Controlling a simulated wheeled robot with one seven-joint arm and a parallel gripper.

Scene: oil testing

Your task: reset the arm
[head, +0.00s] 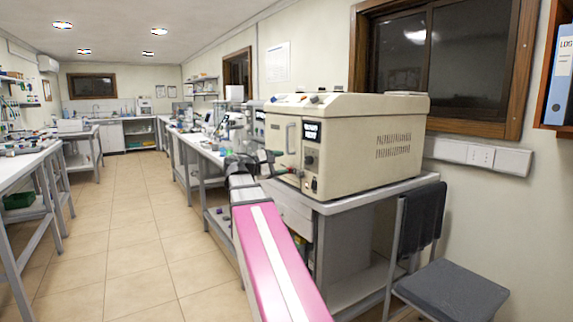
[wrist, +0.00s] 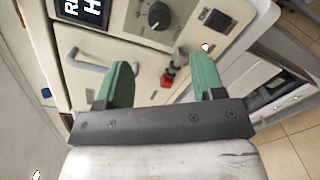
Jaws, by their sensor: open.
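My gripper (wrist: 163,82) shows in the wrist view with its two green fingers apart and nothing between them. It points at the front of a beige testing machine (wrist: 132,25). That front carries a handle, a display, a black knob (wrist: 158,15) and a small red part (wrist: 168,78), which appears between the fingers in the picture. In the head view my arm reaches forward to the front of the same machine (head: 360,140). The gripper (head: 272,164) is small there, near the machine's lower front. I cannot tell whether the fingers touch the machine.
The machine stands on a grey-white bench (head: 350,200) along the right wall. A dark chair (head: 450,290) stands at the bench's near end. More benches with lab equipment (head: 215,150) run behind. Another bench (head: 30,160) is on the left. The tiled aisle (head: 125,225) between them is clear.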

